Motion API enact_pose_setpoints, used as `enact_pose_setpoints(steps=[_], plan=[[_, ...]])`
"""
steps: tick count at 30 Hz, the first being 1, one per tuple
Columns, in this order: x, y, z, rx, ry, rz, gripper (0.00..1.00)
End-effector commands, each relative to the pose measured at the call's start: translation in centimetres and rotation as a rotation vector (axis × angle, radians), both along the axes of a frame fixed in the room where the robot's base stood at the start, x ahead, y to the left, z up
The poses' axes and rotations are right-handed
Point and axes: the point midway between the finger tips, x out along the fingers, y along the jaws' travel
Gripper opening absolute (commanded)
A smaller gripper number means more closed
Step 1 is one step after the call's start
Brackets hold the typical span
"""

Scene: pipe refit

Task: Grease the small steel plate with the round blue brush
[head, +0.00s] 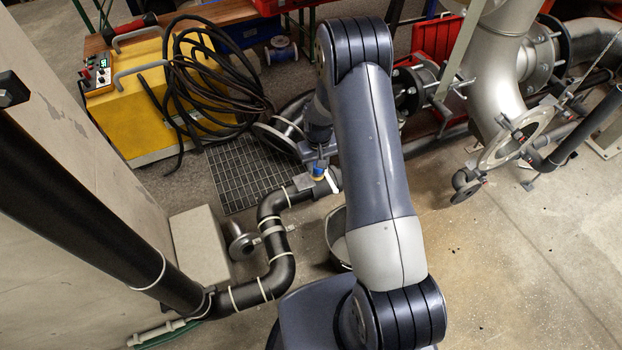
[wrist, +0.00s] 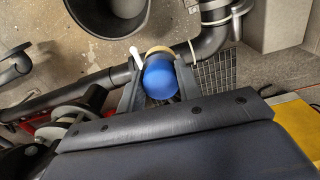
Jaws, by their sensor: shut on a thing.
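My gripper (head: 318,170) is at the far end of my arm, above the black pipe. It is shut on the round blue brush (head: 318,173). In the wrist view the rounded blue end of the brush (wrist: 160,79) sits between the two fingers of my gripper (wrist: 159,66). A tan, disc-like part shows just beyond the blue end. A small white piece (wrist: 135,58) shows beside the brush, and I cannot tell what it belongs to. I cannot make out the small steel plate with certainty in either view. My arm hides part of the middle of the head view.
A black bent pipe (head: 268,218) runs below my gripper, with a grey bucket (head: 334,240) close by. A yellow machine with coiled cable (head: 150,100) stands at left. A steel pipe with an open flange (head: 515,137) stands at right.

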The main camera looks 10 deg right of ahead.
Motion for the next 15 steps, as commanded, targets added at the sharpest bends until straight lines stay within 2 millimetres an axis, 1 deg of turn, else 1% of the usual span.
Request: enact_pose_setpoints(steps=[1,15], plan=[[0.6,0.0,-2.1,0.0,-0.003,0.007,0.15],[5.3,0.0,-9.2,0.001,-0.001,0.088,0.15]])
